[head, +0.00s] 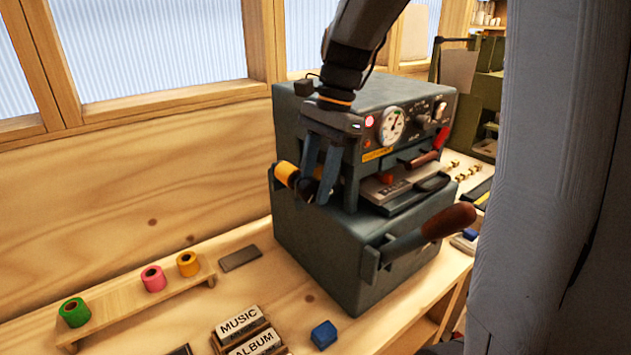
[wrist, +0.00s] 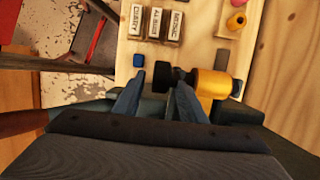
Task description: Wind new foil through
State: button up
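The dark teal foil press (head: 330,255) stands on the bench. A gold-orange roll (head: 286,174) with a black knob (head: 307,187) sits on its left side; the wrist view also shows the roll (wrist: 213,85) and knob (wrist: 166,78). My gripper (head: 318,190) points down beside the knob. In the wrist view its fingers (wrist: 160,88) are apart, with the knob near or between their tips; contact is unclear. Green (head: 74,312), pink (head: 153,278) and yellow (head: 188,263) foil rolls stand on a wooden rack (head: 120,307).
Labelled blocks (head: 240,322) and a blue block (head: 324,334) lie on the bench in front of the press. A lever with a brown handle (head: 448,220) sticks out from the press front. A flat grey piece (head: 239,258) lies between the rack and press.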

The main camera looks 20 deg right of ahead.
jog(key=b+v, duration=0.1)
jog(key=v, duration=0.6)
jog(key=shift+r, duration=0.4)
jog(key=shift+d, duration=0.15)
